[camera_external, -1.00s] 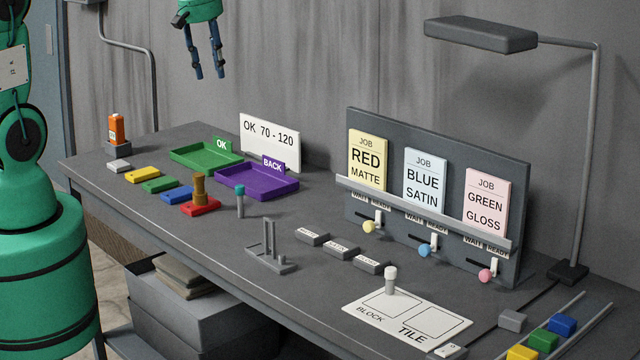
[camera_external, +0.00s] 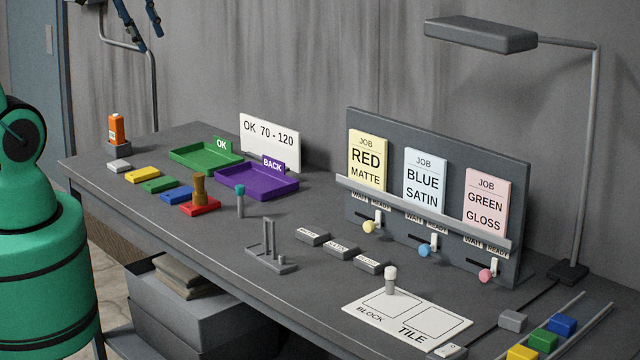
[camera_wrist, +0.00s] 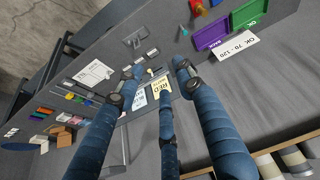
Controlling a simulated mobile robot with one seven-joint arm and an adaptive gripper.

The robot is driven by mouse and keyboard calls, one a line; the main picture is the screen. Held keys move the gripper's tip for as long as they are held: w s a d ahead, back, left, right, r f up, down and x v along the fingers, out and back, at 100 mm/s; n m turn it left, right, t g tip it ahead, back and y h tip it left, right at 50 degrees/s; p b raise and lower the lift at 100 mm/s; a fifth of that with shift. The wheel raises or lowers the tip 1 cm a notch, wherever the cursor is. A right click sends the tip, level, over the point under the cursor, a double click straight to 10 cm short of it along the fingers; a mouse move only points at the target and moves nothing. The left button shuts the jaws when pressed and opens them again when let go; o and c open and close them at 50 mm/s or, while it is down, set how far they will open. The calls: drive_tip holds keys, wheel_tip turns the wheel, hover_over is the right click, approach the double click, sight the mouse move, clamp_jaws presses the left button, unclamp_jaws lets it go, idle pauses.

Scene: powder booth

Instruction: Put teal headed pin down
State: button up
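The teal headed pin (camera_external: 240,202) stands upright on the bench in front of the purple BACK tray, its teal head on top of a grey shaft. It also shows small near the top of the wrist view (camera_wrist: 184,31). My gripper (camera_external: 150,38) is high at the upper left of the external view, far above the bench and apart from the pin; only its blue fingers show there. In the wrist view my gripper (camera_wrist: 158,70) has its fingers spread, with nothing held between them.
The green OK tray (camera_external: 180,155) and purple BACK tray (camera_external: 285,190) lie behind the pin. A brass-coloured piece on a red block (camera_external: 200,209) stands left of it, a grey stand (camera_external: 283,267) in front. A job board (camera_external: 400,150) and lamp (camera_external: 480,34) rise at right.

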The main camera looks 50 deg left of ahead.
drive_tip(key=shift+s+d+r+m+t, duration=0.15)
drive_tip(key=shift+s+m, duration=0.35)
drive_tip(key=shift+s, duration=0.6)
drive_tip(key=shift+s+d+f+m+t, duration=0.15)
drive_tip(key=shift+s+m, duration=0.35)
drive_tip(key=shift+s, duration=0.55)
wheel_tip(320, 180, down, 15)
drive_tip(key=b, duration=1.5)
